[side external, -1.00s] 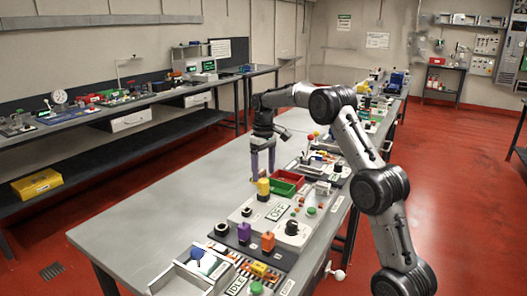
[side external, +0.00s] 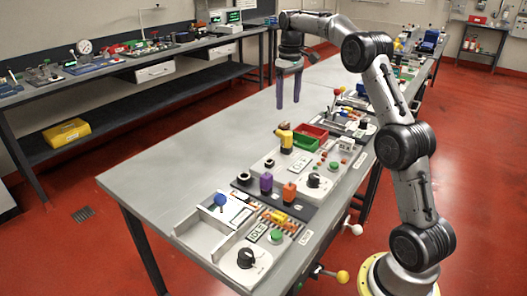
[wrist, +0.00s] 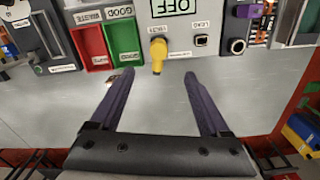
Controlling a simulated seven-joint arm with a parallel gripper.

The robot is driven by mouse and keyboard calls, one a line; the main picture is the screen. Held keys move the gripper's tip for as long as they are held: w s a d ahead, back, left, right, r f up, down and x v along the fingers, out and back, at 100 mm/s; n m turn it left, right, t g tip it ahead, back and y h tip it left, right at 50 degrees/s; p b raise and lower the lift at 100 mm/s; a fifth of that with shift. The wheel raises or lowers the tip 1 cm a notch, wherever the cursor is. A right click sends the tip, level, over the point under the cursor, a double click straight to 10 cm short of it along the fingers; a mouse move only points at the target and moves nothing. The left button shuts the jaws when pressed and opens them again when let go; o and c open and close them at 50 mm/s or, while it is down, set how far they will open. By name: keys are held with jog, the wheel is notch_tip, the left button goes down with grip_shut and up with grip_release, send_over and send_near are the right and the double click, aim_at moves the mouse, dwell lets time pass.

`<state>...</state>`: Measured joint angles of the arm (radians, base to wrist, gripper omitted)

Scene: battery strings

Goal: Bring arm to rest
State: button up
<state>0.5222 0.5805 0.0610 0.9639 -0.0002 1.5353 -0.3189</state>
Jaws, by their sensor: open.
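My gripper (side external: 288,104) hangs from the arm, fingers down, above the bare tabletop behind the panels. In the wrist view my gripper (wrist: 159,74) has its two purple fingers spread wide with nothing between them. A yellow piece (side external: 285,141) stands on the panel nearest to the fingers, clear of them; it also shows in the wrist view (wrist: 158,52), beyond the fingertips. A purple block (side external: 266,184) and an orange block (side external: 289,191) stand on the dark strip closer to the camera.
A red bin (side external: 311,131) and green bin (side external: 303,142) sit beside the yellow piece. The left side of the workbench (side external: 170,168) is bare. A second bench runs along the wall.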

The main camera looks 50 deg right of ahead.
jog(key=s+a+r+n+t, duration=0.2)
jog(key=s+a+r, duration=0.3)
jog(key=a+r, duration=0.75)
jog(key=s+a+n+t, duration=0.1)
jog(key=s+a+t, duration=0.1)
jog(key=s+a, duration=0.8)
jog(key=s+a+f+t, duration=0.1)
jog(key=s+a+f, duration=0.2)
jog(key=s+f, duration=1)
jog(key=shift+s+a+f+m+t, duration=0.3)
jog(key=shift+s+a+f, duration=0.1)
jog(key=shift+s, duration=0.2)
